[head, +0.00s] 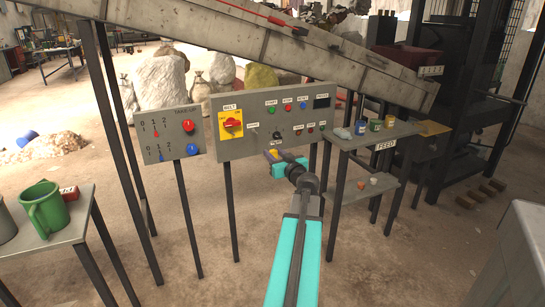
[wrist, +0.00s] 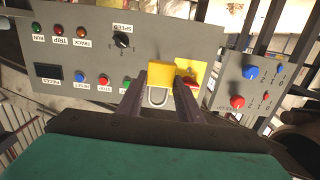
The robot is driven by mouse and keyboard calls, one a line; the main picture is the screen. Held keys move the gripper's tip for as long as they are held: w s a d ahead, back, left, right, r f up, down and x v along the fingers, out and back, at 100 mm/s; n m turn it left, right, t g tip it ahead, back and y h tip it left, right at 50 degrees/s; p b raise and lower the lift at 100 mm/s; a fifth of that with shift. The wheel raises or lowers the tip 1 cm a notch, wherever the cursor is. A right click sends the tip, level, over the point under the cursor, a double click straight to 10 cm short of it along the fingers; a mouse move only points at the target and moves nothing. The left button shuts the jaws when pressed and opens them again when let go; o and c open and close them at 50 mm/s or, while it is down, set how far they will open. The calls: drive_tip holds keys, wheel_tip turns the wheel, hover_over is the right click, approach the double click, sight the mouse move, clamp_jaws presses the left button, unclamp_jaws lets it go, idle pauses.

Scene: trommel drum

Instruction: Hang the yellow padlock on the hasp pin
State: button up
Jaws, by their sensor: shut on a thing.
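The yellow padlock (wrist: 160,76) is held between the two fingers of my gripper (wrist: 160,84) in the wrist view. Its grey shackle (wrist: 157,98) points toward the bottom of that picture. In the head view my gripper (head: 277,163) is in front of the lower edge of the grey control panel (head: 240,150), with a small yellow part of the padlock (head: 272,154) showing. The yellow plate with the red BELT switch (head: 231,124) is up and left of my gripper; in the wrist view this plate (wrist: 198,72) is partly behind the padlock. I cannot make out the hasp pin.
The TAKE-UP panel (head: 168,136) stands left of the control panel. A shelf stand (head: 350,145) with small cans is close on the right. The sloping conveyor (head: 220,40) runs above.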

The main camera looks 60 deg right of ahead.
sight(273, 153)
drive_tip(key=shift+b+v, duration=1.55)
drive_tip(key=shift+v, duration=0.9)
idle(0.6)
drive_tip(key=shift+s+a+f+b, duration=0.25)
drive_tip(key=shift+s+a+b, duration=0.25)
drive_tip(key=shift+s+b, duration=0.3)
drive_tip(key=shift+b+v, duration=0.9)
drive_tip(key=shift+b, duration=2.45)
drive_tip(key=shift+b+v, duration=0.95)
drive_tip(key=shift+b, duration=1.15)
